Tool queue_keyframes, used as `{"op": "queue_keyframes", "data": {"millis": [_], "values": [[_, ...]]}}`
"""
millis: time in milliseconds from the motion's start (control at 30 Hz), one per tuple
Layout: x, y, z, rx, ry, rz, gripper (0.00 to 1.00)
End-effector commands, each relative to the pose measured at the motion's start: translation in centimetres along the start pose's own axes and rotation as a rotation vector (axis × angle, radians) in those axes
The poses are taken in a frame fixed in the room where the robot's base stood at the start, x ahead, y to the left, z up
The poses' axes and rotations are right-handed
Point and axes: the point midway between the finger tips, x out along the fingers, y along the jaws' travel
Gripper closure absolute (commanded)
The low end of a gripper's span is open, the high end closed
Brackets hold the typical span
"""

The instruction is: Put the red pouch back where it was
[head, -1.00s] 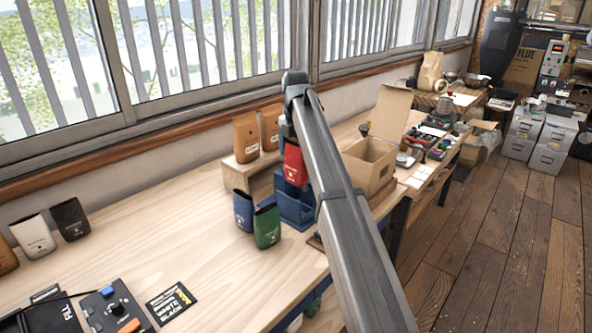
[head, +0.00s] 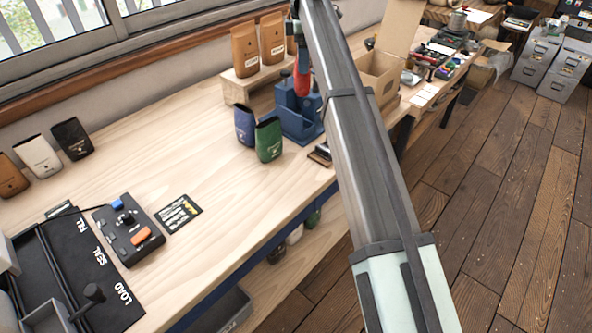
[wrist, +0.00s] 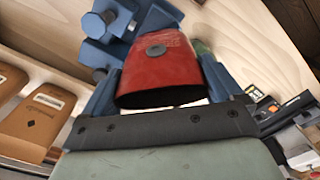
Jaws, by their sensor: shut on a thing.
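The red pouch (wrist: 160,65) is between the two blue fingers of my gripper (wrist: 163,72) in the wrist view, and the fingers are shut on it. In the head view the red pouch (head: 301,80) shows as a narrow strip beside my arm, just above or behind the blue stand (head: 297,120). My arm hides part of it there, and I cannot tell whether it touches the stand. A blue pouch (head: 244,126) and a green pouch (head: 268,140) stand upright left of the blue stand.
Brown pouches (head: 245,50) stand on a low wooden riser (head: 237,88) behind the stand. An open cardboard box (head: 381,76) is to the right. Brown, white and black pouches (head: 72,138) stand at far left. A sealer (head: 70,270) is front left.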

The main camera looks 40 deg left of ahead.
Motion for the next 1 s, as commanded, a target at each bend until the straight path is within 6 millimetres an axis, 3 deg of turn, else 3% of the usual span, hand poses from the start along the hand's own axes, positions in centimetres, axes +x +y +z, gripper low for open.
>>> {"op": "queue_keyframes", "data": {"millis": [267,467,700,1000], "values": [[2.6,-2.7,3.3,0.427,0.000,0.000,0.56],[5.4,-5.6,7.7,0.760,-0.001,-0.001,0.56],[9.8,-10.4,15.7,1.167,-0.001,-0.001,0.56],[14.4,-16.9,25.9,1.533,-0.001,-0.001,0.56]]}}
